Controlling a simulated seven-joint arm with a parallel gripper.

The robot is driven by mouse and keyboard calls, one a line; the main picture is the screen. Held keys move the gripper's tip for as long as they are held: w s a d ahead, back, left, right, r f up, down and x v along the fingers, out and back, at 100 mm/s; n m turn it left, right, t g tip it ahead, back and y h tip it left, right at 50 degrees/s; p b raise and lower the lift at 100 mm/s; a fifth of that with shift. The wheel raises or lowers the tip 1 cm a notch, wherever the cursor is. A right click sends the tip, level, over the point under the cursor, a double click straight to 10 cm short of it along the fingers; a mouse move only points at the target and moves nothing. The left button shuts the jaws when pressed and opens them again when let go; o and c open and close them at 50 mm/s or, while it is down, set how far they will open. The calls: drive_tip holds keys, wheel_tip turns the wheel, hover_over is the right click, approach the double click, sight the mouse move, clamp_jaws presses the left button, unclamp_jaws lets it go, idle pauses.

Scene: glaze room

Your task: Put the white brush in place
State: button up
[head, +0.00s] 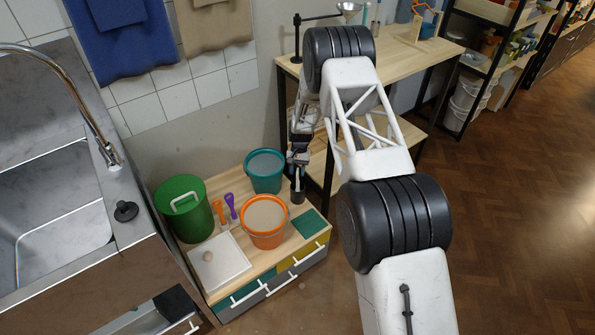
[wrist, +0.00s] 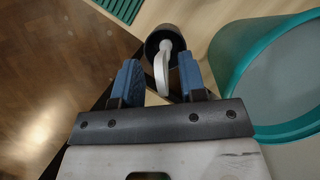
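The white brush (wrist: 162,68) shows in the wrist view as a pale, curved handle rising out of a dark round cup (wrist: 166,36). Its lower end is hidden inside the cup. My gripper (wrist: 160,78) has its two blue fingers on either side of the handle, with a visible gap on each side. It is open and does not appear to touch the brush. In the head view my gripper (head: 298,158) points down just above the dark cup (head: 297,190) at the back right of the low cabinet.
A teal bucket (head: 265,172) stands close beside my gripper. An orange bucket (head: 264,222), green bucket (head: 184,210), orange tool (head: 219,212), purple tool (head: 231,206), white board (head: 219,264) and green ribbed mat (head: 310,223) share the cabinet top. A taller wooden table (head: 420,55) is behind.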

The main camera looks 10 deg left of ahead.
drive_tip(key=v, duration=0.8)
idle(1.5)
